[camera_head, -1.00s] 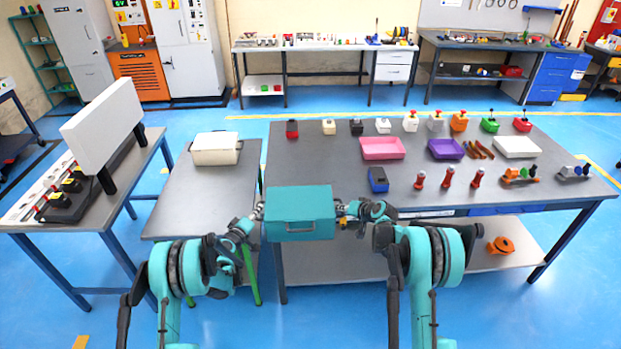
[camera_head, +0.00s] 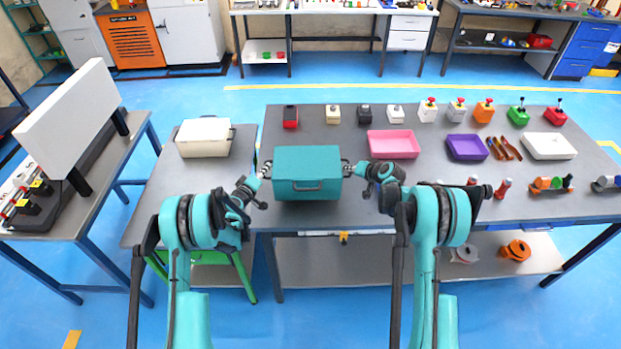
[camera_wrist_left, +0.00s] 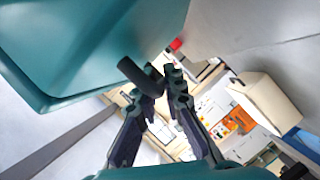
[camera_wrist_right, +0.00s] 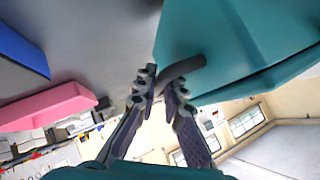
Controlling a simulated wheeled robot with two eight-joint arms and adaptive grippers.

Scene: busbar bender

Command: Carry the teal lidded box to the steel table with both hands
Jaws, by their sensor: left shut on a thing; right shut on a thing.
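The teal lidded box (camera_head: 307,175) is level in the head view, over the front left part of the large grey-topped table (camera_head: 400,205). I cannot tell whether its underside touches the top. My left gripper (camera_head: 265,170) is shut on the dark handle (camera_wrist_left: 138,74) at the box's left end. My right gripper (camera_head: 349,168) is shut on the dark handle (camera_wrist_right: 182,68) at its right end. The teal box wall (camera_wrist_left: 90,40) fills the upper left of the left wrist view, and it also shows in the right wrist view (camera_wrist_right: 235,45).
A cream box (camera_head: 204,137) stands on the smaller table (camera_head: 165,195) at left. Pink (camera_head: 393,144), purple (camera_head: 466,147) and white (camera_head: 548,146) trays lie to the right. Several small items line the back edge. Red cylinders stand near my right arm.

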